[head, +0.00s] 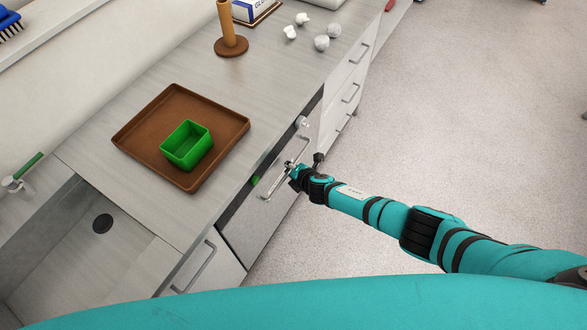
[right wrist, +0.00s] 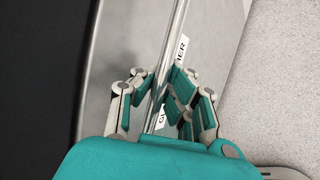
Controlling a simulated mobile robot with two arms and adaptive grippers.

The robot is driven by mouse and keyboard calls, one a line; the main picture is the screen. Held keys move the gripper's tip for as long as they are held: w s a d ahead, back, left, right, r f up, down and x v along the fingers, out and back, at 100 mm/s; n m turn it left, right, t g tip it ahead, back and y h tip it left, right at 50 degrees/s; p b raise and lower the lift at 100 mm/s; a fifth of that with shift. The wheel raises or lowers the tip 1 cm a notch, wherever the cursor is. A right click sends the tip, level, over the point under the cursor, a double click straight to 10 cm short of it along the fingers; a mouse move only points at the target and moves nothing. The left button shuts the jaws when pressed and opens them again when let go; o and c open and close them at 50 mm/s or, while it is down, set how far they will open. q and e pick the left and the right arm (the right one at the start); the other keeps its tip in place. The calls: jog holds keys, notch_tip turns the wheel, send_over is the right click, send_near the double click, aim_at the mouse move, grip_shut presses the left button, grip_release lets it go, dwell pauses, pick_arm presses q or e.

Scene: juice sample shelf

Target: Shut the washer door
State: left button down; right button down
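The washer door (head: 250,212) is a grey metal front under the counter. It stands a little open, with a dark gap between its top edge and the counter. Its bar handle (head: 285,168) runs along the front. My right gripper (head: 296,172) is at this handle. In the right wrist view the door panel (right wrist: 130,45) bears a partly hidden white label, and the fingers of my right gripper (right wrist: 161,82) close in on both sides of the bar handle (right wrist: 177,30). The dark washer inside (right wrist: 45,60) shows at the left. My left gripper is not in view.
A brown tray (head: 140,135) with a green box (head: 187,145) stands on the counter. A brown stand (head: 231,45) and several small white pieces are farther back. A small green thing (head: 254,181) shows in the door gap. The floor (head: 450,120) at right is clear.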

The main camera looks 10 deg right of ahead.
jog(key=shift+w+a+r, duration=0.3)
jog(key=shift+w+r, duration=0.05)
jog(key=shift+r, duration=0.2)
jog(key=c, duration=1.6)
grip_release()
jog(key=shift+s, duration=0.1)
jog(key=shift+s+d, duration=0.1)
jog(key=shift+s+d+r, duration=0.25)
jog(key=shift+s+r, duration=0.1)
jog(key=shift+s, duration=0.05)
jog(key=v, duration=1)
jog(key=shift+s+d, duration=0.2)
jog(key=shift+s, duration=0.15)
jog(key=shift+r, duration=0.1)
